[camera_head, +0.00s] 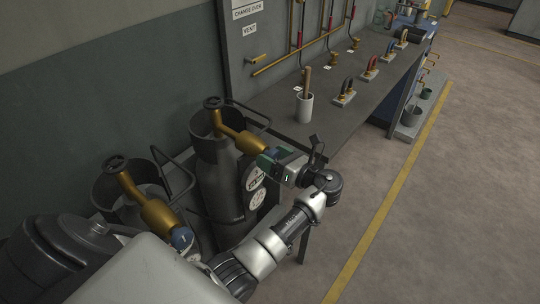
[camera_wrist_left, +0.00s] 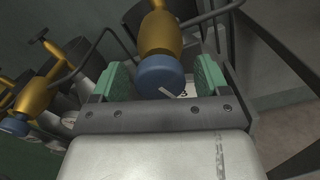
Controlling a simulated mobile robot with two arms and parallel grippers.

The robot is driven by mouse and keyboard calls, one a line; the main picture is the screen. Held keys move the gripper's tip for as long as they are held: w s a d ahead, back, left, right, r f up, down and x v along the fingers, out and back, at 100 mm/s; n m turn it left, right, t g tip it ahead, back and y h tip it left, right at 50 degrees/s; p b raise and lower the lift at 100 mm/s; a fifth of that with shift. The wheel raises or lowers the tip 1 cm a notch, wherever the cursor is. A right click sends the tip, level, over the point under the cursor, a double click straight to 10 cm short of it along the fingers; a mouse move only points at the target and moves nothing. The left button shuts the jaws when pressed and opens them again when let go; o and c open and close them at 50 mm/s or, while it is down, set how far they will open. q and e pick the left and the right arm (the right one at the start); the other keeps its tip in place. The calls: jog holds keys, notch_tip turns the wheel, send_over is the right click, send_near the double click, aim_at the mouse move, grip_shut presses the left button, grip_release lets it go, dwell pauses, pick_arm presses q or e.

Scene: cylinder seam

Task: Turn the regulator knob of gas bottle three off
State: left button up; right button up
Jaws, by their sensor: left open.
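Gas bottle three (camera_head: 222,190) is a dark cylinder with a round white label on its side. A brass regulator (camera_head: 238,138) reaches out from its top toward my left gripper (camera_head: 268,160). In the left wrist view, the brass regulator (camera_wrist_left: 160,34) ends in a blue round knob (camera_wrist_left: 160,75) with a pale mark near its lower edge. The open green-padded jaws of my left gripper (camera_wrist_left: 162,76) stand on either side of this knob, with visible gaps. The head view mostly hides the knob behind the gripper. My right gripper is not in view.
Another bottle with a brass regulator (camera_head: 155,209) and blue knob (camera_head: 183,238) stands nearer. Dark tube guards surround the bottle tops. A grey workbench (camera_head: 330,128) stands beyond, with a white cup (camera_head: 304,108) and several shackle-like pieces. The floor to the right is clear.

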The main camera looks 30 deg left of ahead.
pick_arm(q)
jog(key=shift+d, duration=0.1)
jog(key=shift+c, duration=0.9)
jog(key=c, duration=0.7)
jog(key=shift+c, duration=0.2)
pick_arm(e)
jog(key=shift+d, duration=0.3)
pick_arm(q)
jog(key=shift+n, duration=0.3)
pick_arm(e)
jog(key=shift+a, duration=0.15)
